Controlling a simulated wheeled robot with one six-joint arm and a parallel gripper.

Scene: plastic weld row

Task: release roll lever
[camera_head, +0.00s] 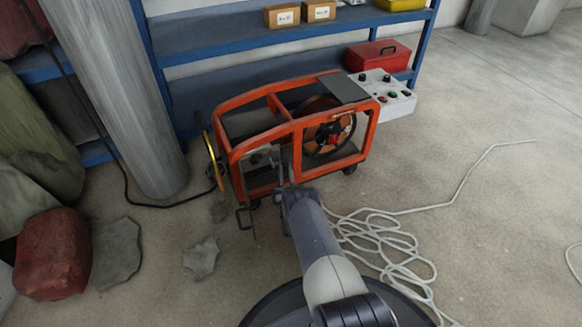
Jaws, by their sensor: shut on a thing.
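An orange-framed machine (282,90) on small wheels stands on the floor in front of the blue shelving. My gripper (280,172) is at the front left of its frame, seen small and from behind. It is shut on a thin grey part, apparently the roll lever (277,158). The jaws and my wrist hide most of this part, so its exact angle cannot be told. A round reel with a dark rim (318,128) sits inside the right half of the frame.
A white hose or cable (390,240) lies in loose coils to the right of my arm. A round grey column (140,100) stands at the left. Rocks and a red sack (53,253) lie at the lower left. Blue shelving (225,42) holds boxes and a red toolbox (378,58). Floor at right is mostly clear.

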